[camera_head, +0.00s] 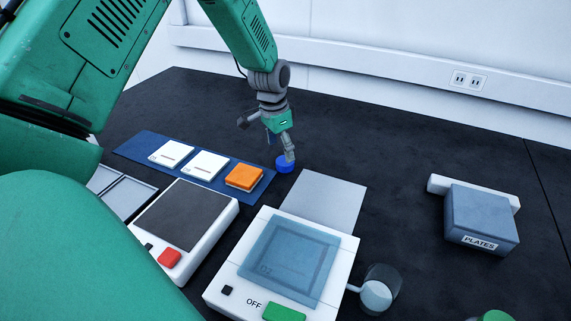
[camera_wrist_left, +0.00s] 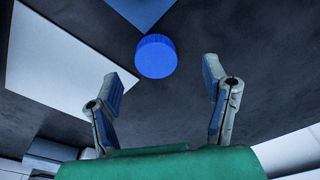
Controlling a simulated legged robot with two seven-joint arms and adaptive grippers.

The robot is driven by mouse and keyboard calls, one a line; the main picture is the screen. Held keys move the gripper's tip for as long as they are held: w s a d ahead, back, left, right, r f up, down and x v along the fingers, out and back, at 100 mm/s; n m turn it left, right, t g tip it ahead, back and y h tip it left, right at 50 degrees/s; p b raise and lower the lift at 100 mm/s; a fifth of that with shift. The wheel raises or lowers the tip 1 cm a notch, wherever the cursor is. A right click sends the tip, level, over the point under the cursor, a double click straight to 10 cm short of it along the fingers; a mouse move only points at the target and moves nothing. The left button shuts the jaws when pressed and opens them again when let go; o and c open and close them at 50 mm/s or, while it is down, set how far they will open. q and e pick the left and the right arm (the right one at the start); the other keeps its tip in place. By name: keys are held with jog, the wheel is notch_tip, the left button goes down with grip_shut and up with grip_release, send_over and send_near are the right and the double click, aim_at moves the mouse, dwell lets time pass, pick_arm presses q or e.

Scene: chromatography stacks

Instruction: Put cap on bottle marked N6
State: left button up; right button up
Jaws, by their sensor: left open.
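A round blue cap (camera_head: 285,163) lies on the dark bench just beyond the blue mat's right corner. My left gripper (camera_head: 268,138) is low over the bench beside the cap, one finger overlapping it in the head view. In the wrist view my left gripper (camera_wrist_left: 160,82) is open with nothing between its fingers. The blue cap (camera_wrist_left: 156,56) shows there just past the fingertips, roughly centred between them; I cannot tell if they touch. No bottle marked N6 is visible. My right gripper is not in view.
The blue mat (camera_head: 134,147) carries two white blocks and an orange block (camera_head: 244,177). A grey plate (camera_head: 327,207) lies near the cap. Two white devices (camera_head: 222,291) stand in front. A clear beaker (camera_head: 381,290) and PLATES box (camera_head: 482,219) are right. The back bench is clear.

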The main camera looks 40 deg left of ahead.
pick_arm(q)
jog(key=f, duration=0.3)
jog(key=w+f+b, duration=0.1)
jog(key=f, duration=0.1)
jog(key=shift+d+f, duration=0.1)
jog(key=shift+d, duration=0.3)
jog(key=c, duration=1.1)
jog(key=shift+o, duration=0.2)
notch_tip(320, 180, up, 10)
jog(key=shift+r+p, duration=0.1)
jog(key=shift+p, duration=0.7)
